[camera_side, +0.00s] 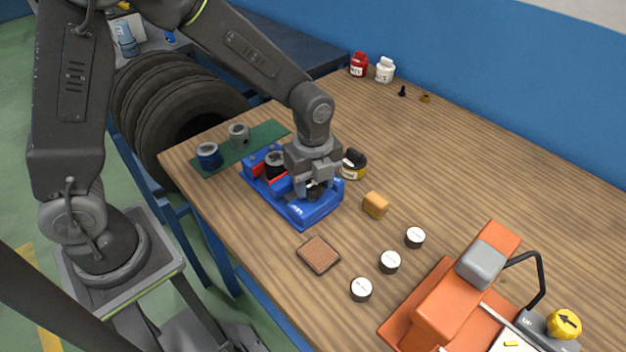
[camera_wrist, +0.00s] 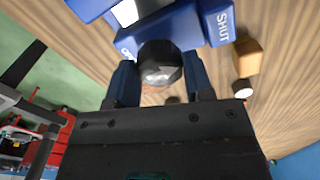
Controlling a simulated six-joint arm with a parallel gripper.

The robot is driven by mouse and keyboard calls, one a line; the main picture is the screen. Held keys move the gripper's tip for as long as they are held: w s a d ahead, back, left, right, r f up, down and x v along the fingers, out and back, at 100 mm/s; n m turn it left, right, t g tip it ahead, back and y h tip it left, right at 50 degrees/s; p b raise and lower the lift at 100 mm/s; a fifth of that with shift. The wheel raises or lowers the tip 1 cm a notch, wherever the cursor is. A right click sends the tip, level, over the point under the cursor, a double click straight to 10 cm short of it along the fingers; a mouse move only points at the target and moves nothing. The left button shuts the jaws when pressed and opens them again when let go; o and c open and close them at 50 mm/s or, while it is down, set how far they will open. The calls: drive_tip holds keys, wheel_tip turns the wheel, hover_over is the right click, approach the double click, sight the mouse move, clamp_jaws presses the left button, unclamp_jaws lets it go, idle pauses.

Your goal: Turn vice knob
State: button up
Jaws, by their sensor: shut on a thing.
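In the wrist view the knob (camera_wrist: 160,63) sits between my two fingers, in front of the blue vice body (camera_wrist: 172,28). My gripper (camera_wrist: 160,88) is shut on the knob, one finger on each side. Lettering that reads SHUT shows on the vice in the wrist view.
A yellow-black tin (camera_side: 353,165) stands close behind my gripper. A tan block (camera_side: 375,205), a brown square pad (camera_side: 318,254) and several white-topped round pieces (camera_side: 389,262) lie to the right and front. A green mat (camera_side: 262,138) with two cylinders is left. An orange machine (camera_side: 455,290) stands at lower right.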

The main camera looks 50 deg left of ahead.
sight(312, 184)
drive_tip(key=o, duration=0.9)
drive_tip(key=shift+r, duration=0.1)
wheel_tip(312, 184, up, 14)
drive_tip(key=shift+f, duration=0.15)
drive_tip(key=s+a+r+n+t, duration=0.1)
drive_tip(key=s+a+n+t, duration=0.1)
drive_tip(key=s+n, duration=0.3)
drive_tip(key=s+a+r+n+t, duration=0.1)
drive_tip(key=s+a+r+n, duration=0.1)
drive_tip(key=s+n, duration=0.3)
drive_tip(key=s+a+r+n+t, duration=0.1)
drive_tip(key=s+a+n+t, duration=0.1)
drive_tip(key=s+n, duration=0.4)
drive_tip(key=shift+a+r+n+t, duration=0.1)
drive_tip(key=shift+a+n, duration=0.15)
drive_tip(key=shift+n, duration=0.6)
drive_tip(key=shift+a+r+n+t, duration=0.1)
drive_tip(key=shift+a+n, duration=0.15)
drive_tip(key=shift+n, duration=0.65)
drive_tip(key=shift+a+n+t, duration=0.1)
drive_tip(key=shift+a+n, duration=0.15)
drive_tip(key=shift+n, duration=0.6)
